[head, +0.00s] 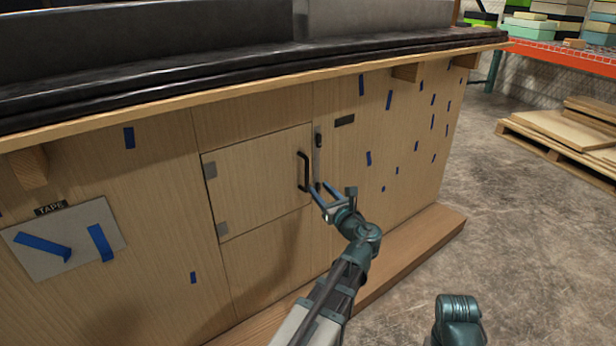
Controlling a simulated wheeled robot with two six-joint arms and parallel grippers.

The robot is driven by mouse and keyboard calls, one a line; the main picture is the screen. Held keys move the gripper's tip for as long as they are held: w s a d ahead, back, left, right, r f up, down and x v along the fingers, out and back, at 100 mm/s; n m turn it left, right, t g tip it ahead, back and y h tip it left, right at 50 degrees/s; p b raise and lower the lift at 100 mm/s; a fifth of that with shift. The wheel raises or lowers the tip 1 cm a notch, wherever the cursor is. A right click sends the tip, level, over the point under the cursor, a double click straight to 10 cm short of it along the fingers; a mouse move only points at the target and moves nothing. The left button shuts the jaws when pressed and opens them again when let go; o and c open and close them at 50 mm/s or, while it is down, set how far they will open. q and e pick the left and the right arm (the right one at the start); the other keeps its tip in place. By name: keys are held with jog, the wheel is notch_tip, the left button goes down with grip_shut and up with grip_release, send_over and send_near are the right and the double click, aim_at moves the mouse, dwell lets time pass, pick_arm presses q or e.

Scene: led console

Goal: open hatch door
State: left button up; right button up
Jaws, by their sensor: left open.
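The hatch door (255,185) is a square wooden panel in the front of the wooden console. It looks shut and flush with the panel around it. A narrow metal latch-like strip with a dark top (318,139) is just right of the door. My left gripper (334,197) is open and empty, at the lower right of the handle. One finger is close to the handle's lower end; I cannot tell whether they touch. My right gripper is out of view.
A dark countertop (200,75) overhangs the console front. A wooden plinth (420,240) runs along its base at the right. A grey plate with blue tape (65,240) is at the left. Wooden pallets (565,140) lie at the far right. The concrete floor between is clear.

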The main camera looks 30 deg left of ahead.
aim_at(308, 176)
pick_arm(q)
jog(key=x, duration=0.9)
grip_shut()
dwell(1.3)
